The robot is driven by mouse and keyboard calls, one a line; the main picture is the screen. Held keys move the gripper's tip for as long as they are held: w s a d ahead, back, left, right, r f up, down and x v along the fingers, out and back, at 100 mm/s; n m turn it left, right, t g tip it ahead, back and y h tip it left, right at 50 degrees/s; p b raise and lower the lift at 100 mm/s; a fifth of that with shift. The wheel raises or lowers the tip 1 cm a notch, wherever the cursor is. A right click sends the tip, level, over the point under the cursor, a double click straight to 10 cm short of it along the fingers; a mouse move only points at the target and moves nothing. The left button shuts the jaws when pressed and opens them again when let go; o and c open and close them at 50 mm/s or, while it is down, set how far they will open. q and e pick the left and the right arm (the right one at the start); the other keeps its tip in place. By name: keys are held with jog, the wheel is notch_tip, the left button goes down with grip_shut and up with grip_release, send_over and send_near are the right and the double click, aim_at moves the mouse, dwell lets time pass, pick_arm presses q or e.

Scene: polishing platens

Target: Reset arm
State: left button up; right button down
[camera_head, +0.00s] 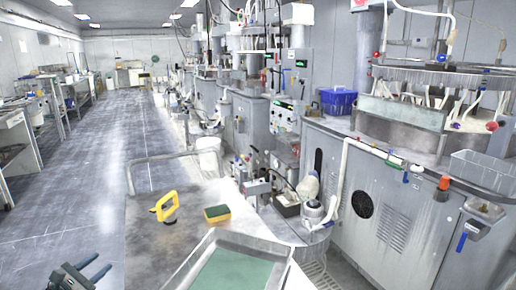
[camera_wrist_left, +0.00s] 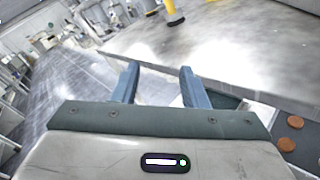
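My left gripper (camera_head: 86,275) shows at the lower left of the head view, beside the left edge of the work table and over the floor. In the left wrist view its two blue-grey fingers (camera_wrist_left: 159,86) stand apart with nothing between them, so it is open and empty. My right gripper is in neither view.
The metal table (camera_head: 150,240) carries a yellow-handled tool (camera_head: 166,205), a yellow-green sponge (camera_head: 217,213) and a tray with a green bottom (camera_head: 232,271). Grey polishing machines (camera_head: 395,205) stand to the right, with a blue basket (camera_head: 338,101). The aisle floor (camera_head: 75,185) at left is clear.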

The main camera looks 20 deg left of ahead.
pick_arm(q)
jog(key=s+d+f+m+g+y, duration=0.15)
jog(key=s+f+m, duration=0.4)
jog(key=f, duration=0.65)
jog(key=s+f+m+g, duration=0.35)
jog(key=s+f, duration=0.25)
jog(key=f, duration=0.5)
jog(key=s+f+m+g+y, duration=0.15)
jog(key=s+f+m, duration=0.45)
jog(key=f, duration=0.6)
jog(key=s+d+f+m+g, duration=0.4)
jog(key=s+d+f+m, duration=0.3)
jog(key=d, duration=0.7)
jog(key=s+d+f+m+g+h, duration=0.1)
jog(key=s+d+f+m+g, duration=0.4)
jog(key=s+d+f+m, duration=0.3)
jog(key=s+d+f, duration=0.4)
jog(key=d+f, duration=0.2)
jog(key=f, duration=0.1)
jog(key=shift+s+f+h, duration=0.2)
jog(key=shift+s+h, duration=0.05)
jog(key=shift+h, duration=0.05)
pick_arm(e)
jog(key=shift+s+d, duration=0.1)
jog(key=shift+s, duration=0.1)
